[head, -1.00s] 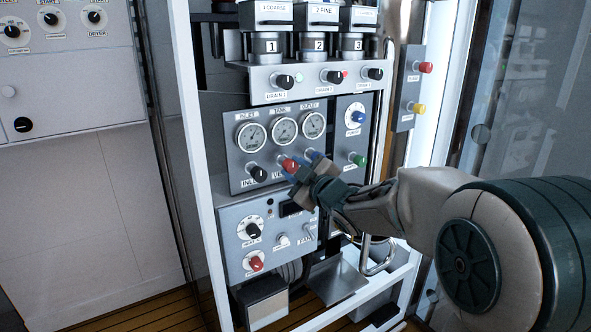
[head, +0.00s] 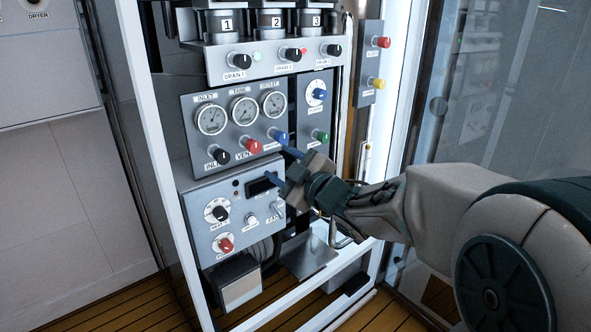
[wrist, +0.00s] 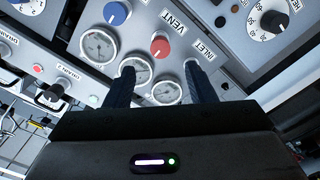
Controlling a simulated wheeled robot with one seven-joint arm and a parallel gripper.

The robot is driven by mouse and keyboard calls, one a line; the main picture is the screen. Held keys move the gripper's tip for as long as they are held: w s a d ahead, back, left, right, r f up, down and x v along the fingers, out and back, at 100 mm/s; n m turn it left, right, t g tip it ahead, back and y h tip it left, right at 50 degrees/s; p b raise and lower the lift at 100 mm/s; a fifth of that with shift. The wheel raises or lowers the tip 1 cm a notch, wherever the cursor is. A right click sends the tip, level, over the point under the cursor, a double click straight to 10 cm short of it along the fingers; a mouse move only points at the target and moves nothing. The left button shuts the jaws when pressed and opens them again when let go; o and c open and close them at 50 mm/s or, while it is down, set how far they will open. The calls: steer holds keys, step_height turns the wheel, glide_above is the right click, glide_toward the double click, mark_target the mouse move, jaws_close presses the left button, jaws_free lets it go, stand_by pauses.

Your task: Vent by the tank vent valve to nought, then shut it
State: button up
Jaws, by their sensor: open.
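The red tank vent knob (head: 253,147), labelled VENT, sits in the lower row of the gauge panel, between the black INLET knob (head: 218,157) and a blue knob (head: 277,137). The TANK gauge (head: 243,111) is above it; its needle is too small to read surely. My gripper (head: 277,163) is open and empty, right of and below the red knob, apart from it. In the wrist view the red knob (wrist: 160,46) shows beyond and between the open fingers of my gripper (wrist: 158,80), with nothing held.
INLET (head: 211,117) and OUTLET (head: 274,102) gauges flank the tank gauge. A green knob (head: 320,137) is to the right. A lower box carries a dark display (head: 262,184) and a red knob (head: 226,244). Drain knobs (head: 293,54) are above. A white frame post (head: 160,150) stands left.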

steer(key=shift+v, duration=2.2)
steer(key=shift+w, duration=0.1)
steer(key=s+d+r+m+g+h+p, duration=0.2)
steer(key=s+d+m+h+p, duration=0.1)
steer(key=d+m+h+p, duration=0.25)
steer(key=s+d+r+m+g+h+p, duration=0.2)
steer(key=d+r+m+h+p, duration=0.1)
steer(key=d+m+h+p, duration=0.3)
steer(key=s+a+r+m+g+y+p, duration=0.1)
steer(key=s+m+g+p, duration=0.3)
steer(key=s, duration=1.2)
steer(key=a+g+p, duration=0.1)
steer(key=g+p, duration=0.3)
steer(key=p, duration=0.2)
steer(key=shift+s+r, duration=0.3)
steer(key=shift+s, duration=0.05)
steer(key=shift+d+y, duration=0.1)
steer(key=shift+y, duration=0.15)
